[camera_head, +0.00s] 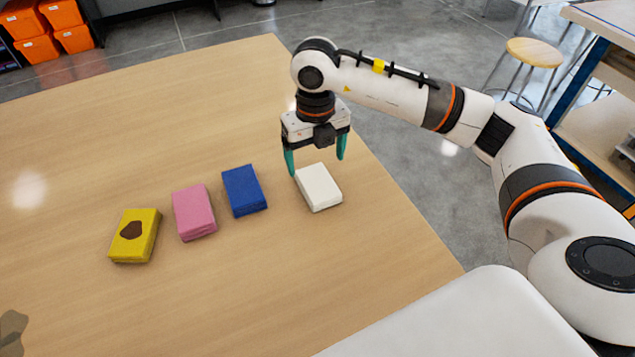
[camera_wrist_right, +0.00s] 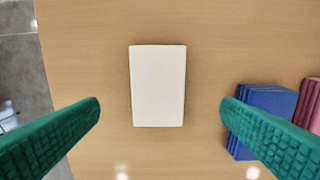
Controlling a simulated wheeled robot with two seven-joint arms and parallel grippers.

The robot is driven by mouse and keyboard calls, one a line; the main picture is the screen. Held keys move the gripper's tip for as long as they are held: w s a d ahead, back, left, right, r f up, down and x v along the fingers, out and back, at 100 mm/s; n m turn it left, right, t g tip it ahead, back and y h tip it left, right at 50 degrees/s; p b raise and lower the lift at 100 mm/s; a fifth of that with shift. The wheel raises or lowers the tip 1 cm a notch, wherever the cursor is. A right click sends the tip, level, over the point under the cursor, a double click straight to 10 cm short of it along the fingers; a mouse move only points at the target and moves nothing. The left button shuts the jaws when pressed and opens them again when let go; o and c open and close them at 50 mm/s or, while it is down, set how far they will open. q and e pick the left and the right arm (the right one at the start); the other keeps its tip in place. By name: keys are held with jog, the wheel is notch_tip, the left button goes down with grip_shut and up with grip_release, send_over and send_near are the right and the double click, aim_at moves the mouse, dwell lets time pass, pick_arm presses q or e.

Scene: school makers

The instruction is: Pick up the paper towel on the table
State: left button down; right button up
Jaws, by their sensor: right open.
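The paper towel looks to be the white, flat rectangular pack (camera_head: 318,187) on the wooden table (camera_head: 400,262), the rightmost of a row of packs. In the right wrist view the white pack (camera_wrist_right: 158,86) lies between and beyond the two green fingers. My right gripper (camera_head: 316,163) points down above the far edge of the white pack, its fingers open and empty. The fingers (camera_wrist_right: 160,108) stand apart on either side of the pack, and I see no contact. My left gripper is not in view.
A blue pack (camera_head: 244,190), a pink pack (camera_head: 194,212) and a yellow pack (camera_head: 134,236) with a brown patch lie in a row to the left. The table's right edge is close to the white pack. A stool (camera_head: 534,53) stands on the floor beyond.

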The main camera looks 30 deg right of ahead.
aim_at(317, 183)
jog(key=f, duration=0.2)
jog(key=f+p, duration=0.2)
jog(key=f, duration=0.1)
jog(key=shift+s+f, duration=0.25)
jog(key=shift+f, duration=0.45)
jog(key=shift+c, duration=0.4)
jog(key=c, duration=1)
jog(key=shift+o, duration=0.2)
